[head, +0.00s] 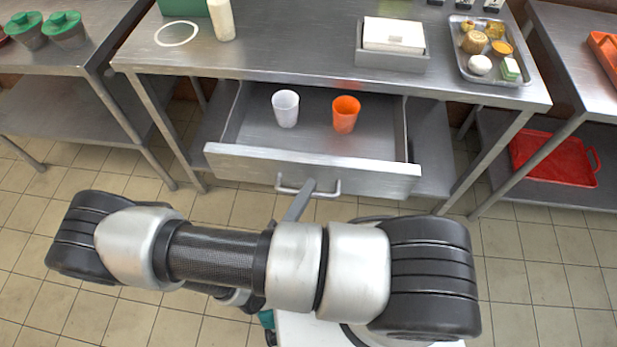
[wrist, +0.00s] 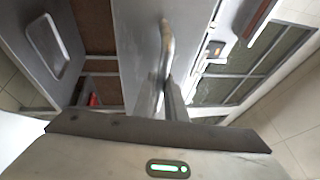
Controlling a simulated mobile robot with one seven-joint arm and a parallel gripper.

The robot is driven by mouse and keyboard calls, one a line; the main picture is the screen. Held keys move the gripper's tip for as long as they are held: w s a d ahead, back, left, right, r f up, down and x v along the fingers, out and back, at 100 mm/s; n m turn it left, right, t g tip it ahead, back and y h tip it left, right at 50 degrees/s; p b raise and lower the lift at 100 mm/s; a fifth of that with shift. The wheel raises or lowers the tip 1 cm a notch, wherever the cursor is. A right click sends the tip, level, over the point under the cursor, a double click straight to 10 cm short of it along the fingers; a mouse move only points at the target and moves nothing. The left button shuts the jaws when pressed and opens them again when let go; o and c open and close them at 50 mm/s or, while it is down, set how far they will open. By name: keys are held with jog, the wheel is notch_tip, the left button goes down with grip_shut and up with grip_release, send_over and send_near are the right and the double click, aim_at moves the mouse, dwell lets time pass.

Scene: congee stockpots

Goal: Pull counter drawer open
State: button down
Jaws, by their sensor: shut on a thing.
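The counter drawer (head: 310,168) under the steel counter is pulled out, its inside showing in the head view. A white cup (head: 285,108) and an orange cup (head: 346,114) stand in it. A bar handle (head: 290,188) is fixed to the drawer front. My gripper (head: 309,187) is at the handle's middle, its lower part hidden by my arm. In the wrist view my gripper (wrist: 168,92) is shut on the handle (wrist: 166,45), near the drawer front (wrist: 137,40).
The counter top (head: 290,60) holds a white box in a tray (head: 392,60) and a metal tray of food (head: 515,72). Side tables stand left and right, with a red tray (head: 555,158) on the right one's lower shelf. Tiled floor (head: 230,208) lies before the drawer.

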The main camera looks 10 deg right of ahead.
jog(key=shift+s, duration=0.25)
jog(key=c, duration=2.1)
grip_release()
jog(key=shift+a, duration=0.1)
jog(key=v, duration=1.7)
jog(key=shift+s, duration=0.2)
